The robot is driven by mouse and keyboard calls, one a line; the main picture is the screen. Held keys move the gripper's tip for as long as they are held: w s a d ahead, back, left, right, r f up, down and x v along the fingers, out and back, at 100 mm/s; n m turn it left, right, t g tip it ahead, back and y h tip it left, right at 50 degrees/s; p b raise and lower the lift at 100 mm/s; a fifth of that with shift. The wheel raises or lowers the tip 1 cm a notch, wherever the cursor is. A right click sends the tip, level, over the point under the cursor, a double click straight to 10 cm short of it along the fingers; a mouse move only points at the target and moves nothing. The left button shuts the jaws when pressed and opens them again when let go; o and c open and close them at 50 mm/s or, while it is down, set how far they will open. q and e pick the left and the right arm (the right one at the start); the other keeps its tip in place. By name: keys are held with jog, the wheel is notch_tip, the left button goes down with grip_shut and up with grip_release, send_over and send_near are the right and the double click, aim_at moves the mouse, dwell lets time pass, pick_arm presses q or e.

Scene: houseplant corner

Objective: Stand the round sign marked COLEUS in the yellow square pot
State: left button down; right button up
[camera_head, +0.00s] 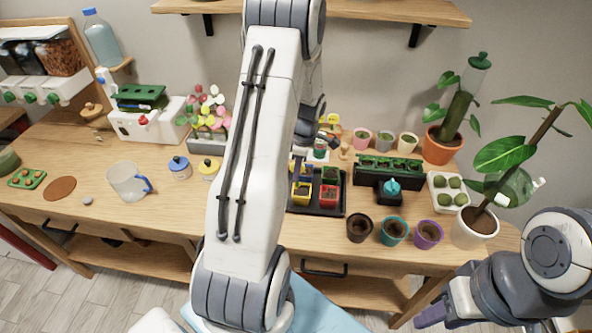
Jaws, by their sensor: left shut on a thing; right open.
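The yellow square pot (302,193) holds dark soil and stands at the front left of a black tray, partly covered by my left arm. My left gripper (299,162) is above the tray, just behind the yellow pot and mostly hidden by its own arm. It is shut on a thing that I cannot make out. I cannot pick out the round COLEUS sign or read any lettering. My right gripper (437,312) is open and empty at the lower right, in front of the table and away from the pots.
The black tray (330,211) also holds a red pot (329,196), a green pot (331,175) and a blue pot. Round brown, teal and purple pots (428,234) stand to its right. A seedling tray (388,170) is behind them. A clear jug (127,181) stands on the left.

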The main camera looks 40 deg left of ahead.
pick_arm(q)
jog(key=shift+f+b, duration=1.2)
jog(key=shift+f, duration=0.15)
jog(key=shift+c, duration=2.3)
grip_release()
jog(key=shift+r, duration=0.1)
jog(key=shift+r+p, duration=2.35)
jog(key=shift+r, duration=1.1)
